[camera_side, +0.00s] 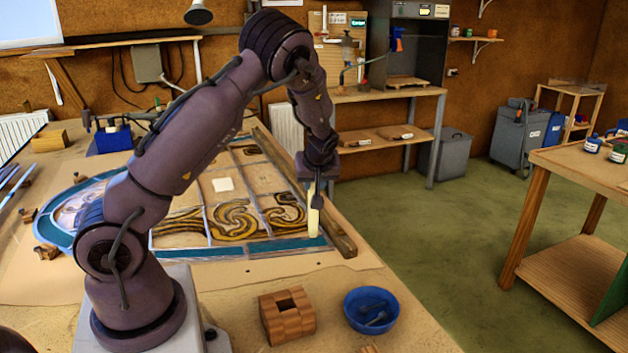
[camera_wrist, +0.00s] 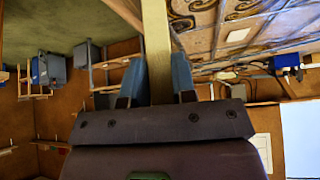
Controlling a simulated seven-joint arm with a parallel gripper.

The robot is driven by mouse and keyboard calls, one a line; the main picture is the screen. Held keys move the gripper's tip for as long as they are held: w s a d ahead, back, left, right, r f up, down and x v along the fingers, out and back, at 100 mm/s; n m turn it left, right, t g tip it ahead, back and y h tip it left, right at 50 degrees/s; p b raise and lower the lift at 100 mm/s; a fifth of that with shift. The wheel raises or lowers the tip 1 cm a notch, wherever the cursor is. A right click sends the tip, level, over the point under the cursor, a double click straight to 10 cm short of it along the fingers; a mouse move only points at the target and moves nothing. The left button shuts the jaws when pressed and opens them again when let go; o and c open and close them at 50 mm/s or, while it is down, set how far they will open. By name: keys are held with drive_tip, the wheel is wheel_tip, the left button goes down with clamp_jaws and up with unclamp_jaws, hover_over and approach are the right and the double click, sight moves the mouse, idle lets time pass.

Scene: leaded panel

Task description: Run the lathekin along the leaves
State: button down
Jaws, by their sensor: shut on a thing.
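My gripper (camera_side: 314,182) is shut on the lathekin (camera_side: 313,217), a pale flat stick that points straight down from the jaws. In the wrist view the lathekin (camera_wrist: 157,50) runs up between the two blue fingers (camera_wrist: 157,82). The leaded panel (camera_side: 222,184), with a blue border and yellow-brown scrolls, lies flat on the bench. The lathekin's lower end is at the panel's near right corner, close to the end of the blue strip (camera_side: 245,248). I cannot tell whether the tip touches the lead. The leaves themselves are too fine to make out.
A wooden batten (camera_side: 335,232) runs along the panel's right side. A wooden block (camera_side: 287,316) with a square hole and a blue bowl (camera_side: 371,310) holding dark pieces stand at the bench front. A white square (camera_side: 223,184) lies on the panel. Small wooden blocks (camera_side: 46,251) sit at left.

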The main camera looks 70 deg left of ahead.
drive_tip(key=shift+s+f, duration=0.1)
drive_tip(key=shift+s+a+f, duration=0.1)
drive_tip(key=shift+s+a, duration=0.15)
drive_tip(key=shift+s, duration=0.9)
drive_tip(key=shift+s+a+f, duration=0.1)
drive_tip(key=shift+s+a, duration=0.1)
drive_tip(key=shift+s, duration=0.95)
drive_tip(key=shift+w+r, duration=0.1)
drive_tip(key=shift+r, duration=2.55)
drive_tip(key=w+d+r+m+t+h, duration=0.1)
drive_tip(key=d+m, duration=0.6)
drive_tip(key=d, duration=0.8)
drive_tip(key=w+d+r+m+t+h, duration=0.2)
drive_tip(key=w+d+m+t+h, duration=0.2)
drive_tip(key=d+m, duration=0.4)
drive_tip(key=w+d+h, duration=0.1)
drive_tip(key=d, duration=0.5)
drive_tip(key=shift+d+m+t, duration=0.3)
drive_tip(key=shift+d, duration=0.1)
